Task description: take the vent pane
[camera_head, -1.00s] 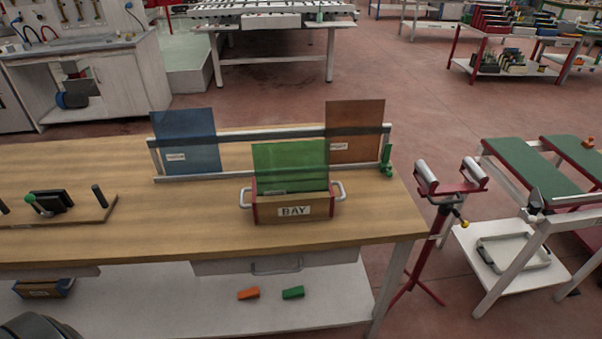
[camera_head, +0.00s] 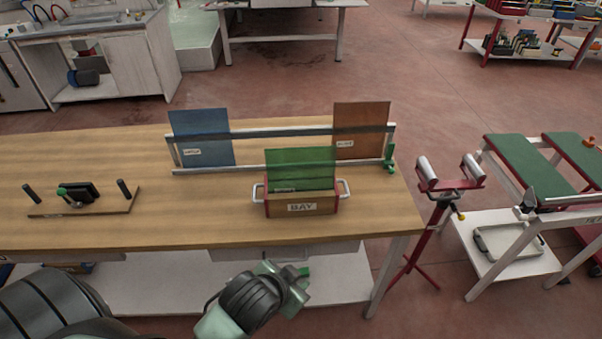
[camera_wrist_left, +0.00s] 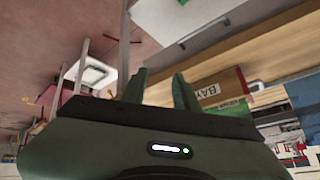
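A green pane (camera_head: 300,165) stands upright in a wooden box with red ends, labelled BAY (camera_head: 330,205), on the workbench. In the left wrist view the green pane (camera_wrist_left: 227,86) has a small label that seems to start with "VEN". A blue pane (camera_head: 202,137) and a brown pane (camera_head: 361,130) stand in the white rack (camera_head: 280,133) behind; their labels are too small to read. My left gripper (camera_head: 292,285) is low in front of the bench, below and before the box. Its fingers (camera_wrist_left: 158,88) are apart with nothing between them. My right gripper is out of view.
The box has a white handle (camera_head: 347,190) at each side. A board with a black clamp (camera_head: 82,193) lies at the bench's left. A red roller stand (camera_head: 445,195) and a green-topped table (camera_head: 525,165) stand to the right. The wooden bench top (camera_head: 140,232) is mostly clear in front.

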